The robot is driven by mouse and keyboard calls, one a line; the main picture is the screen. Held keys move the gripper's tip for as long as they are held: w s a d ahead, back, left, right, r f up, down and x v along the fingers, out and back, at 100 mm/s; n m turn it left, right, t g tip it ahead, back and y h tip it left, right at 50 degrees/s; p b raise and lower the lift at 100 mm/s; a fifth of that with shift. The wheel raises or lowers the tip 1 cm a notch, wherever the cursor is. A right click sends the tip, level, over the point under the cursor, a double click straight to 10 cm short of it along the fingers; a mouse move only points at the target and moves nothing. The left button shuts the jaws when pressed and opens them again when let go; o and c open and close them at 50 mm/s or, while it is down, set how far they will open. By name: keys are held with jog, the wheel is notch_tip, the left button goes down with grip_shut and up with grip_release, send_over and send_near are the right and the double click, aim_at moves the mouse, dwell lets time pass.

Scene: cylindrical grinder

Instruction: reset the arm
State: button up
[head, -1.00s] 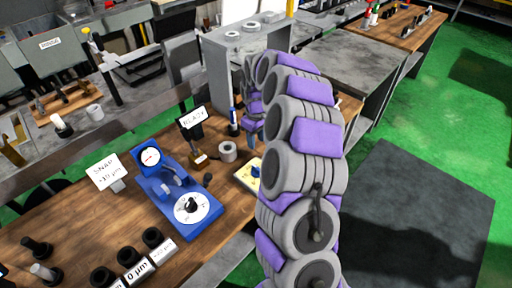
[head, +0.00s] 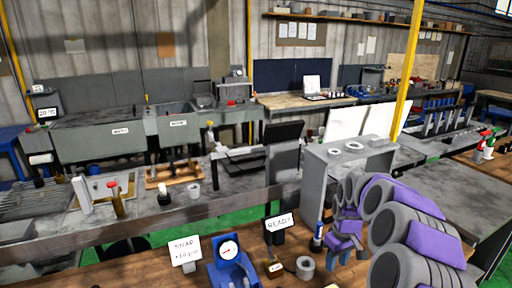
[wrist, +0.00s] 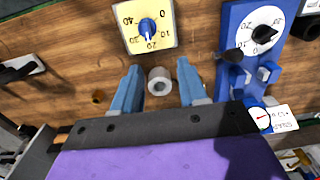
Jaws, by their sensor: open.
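My arm, grey with purple pads, rises at the lower right of the head view. My gripper (head: 345,250) points down over the wooden bench (head: 140,262). In the wrist view my gripper (wrist: 160,92) has its two blue fingers spread apart. A grey ring (wrist: 159,82) shows between the fingers, and it also stands on the bench in the head view (head: 305,268). I cannot tell whether the fingers touch it; nothing looks clamped.
A blue dial gauge stand (head: 230,265), a "SNAP" sign (head: 185,250) and a "READY" sign (head: 279,226) stand left of my gripper. A yellow dial plate (wrist: 146,24) lies near the ring. A grey cabinet (head: 318,180) stands behind my arm.

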jog(key=s+a+r, duration=0.4)
jog(key=s+a, duration=0.2)
jog(key=s, duration=0.2)
jog(key=s+a+r, duration=0.5)
jog(key=s, duration=0.2)
jog(key=s+a+f+m+g, duration=0.1)
jog(key=s+a+m, duration=0.2)
jog(key=s, duration=2)
jog(key=shift+s+m+g, duration=0.35)
jog(key=shift+m+g, duration=0.05)
jog(key=shift+m, duration=0.1)
jog(key=shift+f, duration=0.1)
